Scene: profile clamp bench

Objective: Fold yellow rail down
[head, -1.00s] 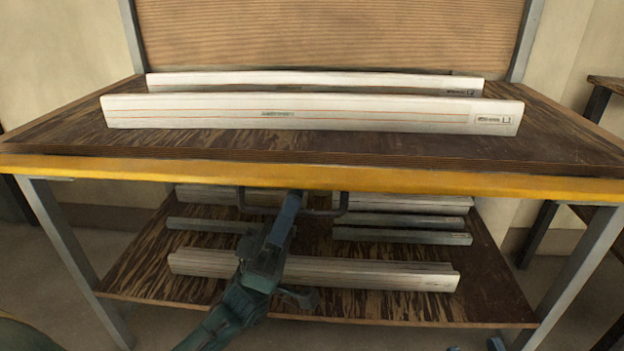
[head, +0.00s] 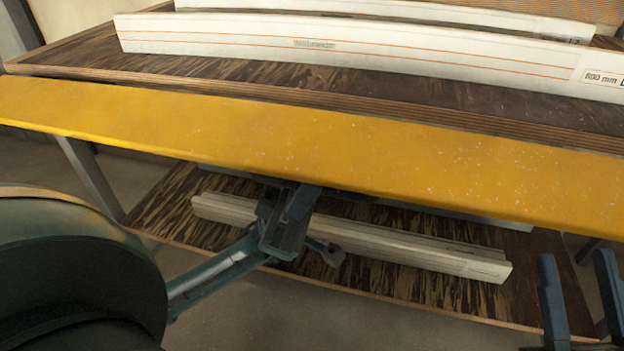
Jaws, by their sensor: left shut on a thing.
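The yellow rail (head: 330,145) runs along the front edge of the bench, and its broad speckled face is turned towards me. My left gripper (head: 300,195) is at the rail's lower edge, near the middle. It is shut on the rail's dark handle, which the rail and the gripper now hide. My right gripper (head: 579,285) is at the lower right, apart from the rail. Its two fingers stand apart with nothing between them.
White profiles (head: 340,43) lie on the bench top (head: 200,72) behind the rail. Light profiles (head: 370,240) lie on the lower shelf (head: 180,213) behind my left gripper. A grey bench leg (head: 90,175) stands at the left.

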